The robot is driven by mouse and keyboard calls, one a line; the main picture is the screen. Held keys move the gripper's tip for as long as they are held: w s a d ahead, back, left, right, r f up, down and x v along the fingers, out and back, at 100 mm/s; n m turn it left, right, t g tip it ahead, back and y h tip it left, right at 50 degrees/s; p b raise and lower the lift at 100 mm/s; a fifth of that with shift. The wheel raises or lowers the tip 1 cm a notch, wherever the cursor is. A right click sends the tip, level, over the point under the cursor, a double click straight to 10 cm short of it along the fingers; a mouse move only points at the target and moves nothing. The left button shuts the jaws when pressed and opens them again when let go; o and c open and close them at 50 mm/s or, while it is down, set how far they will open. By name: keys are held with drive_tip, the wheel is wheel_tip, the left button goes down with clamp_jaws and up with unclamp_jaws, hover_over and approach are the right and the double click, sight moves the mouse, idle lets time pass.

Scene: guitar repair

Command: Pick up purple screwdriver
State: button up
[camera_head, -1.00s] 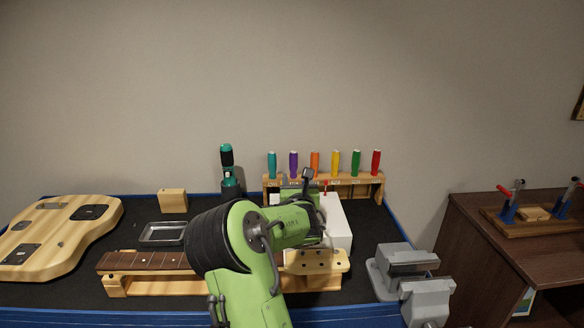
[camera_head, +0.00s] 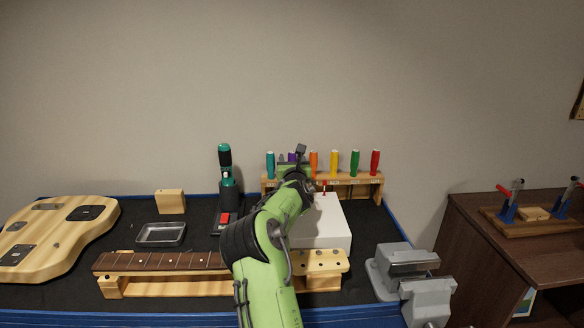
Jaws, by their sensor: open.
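The purple screwdriver (camera_head: 291,157) stands upright in the wooden rack (camera_head: 351,180) at the back of the bench, between the teal one (camera_head: 270,164) and the orange one (camera_head: 313,162). Only part of its purple handle shows; my gripper and arm cover the rest. My gripper (camera_head: 301,152) is at the rack, in front of and overlapping the purple handle in the picture. It is open. Its fingers are small and partly hidden, so I cannot tell whether they are around the handle or touching it.
Yellow (camera_head: 334,163), green (camera_head: 355,163) and red (camera_head: 375,162) screwdrivers stand further right in the rack. A white box (camera_head: 328,232) lies in front of it. A teal and black power tool (camera_head: 227,185) stands to the left. A guitar neck (camera_head: 165,262) lies in front, and a vise (camera_head: 408,268) is at right.

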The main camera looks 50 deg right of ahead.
clamp_jaws()
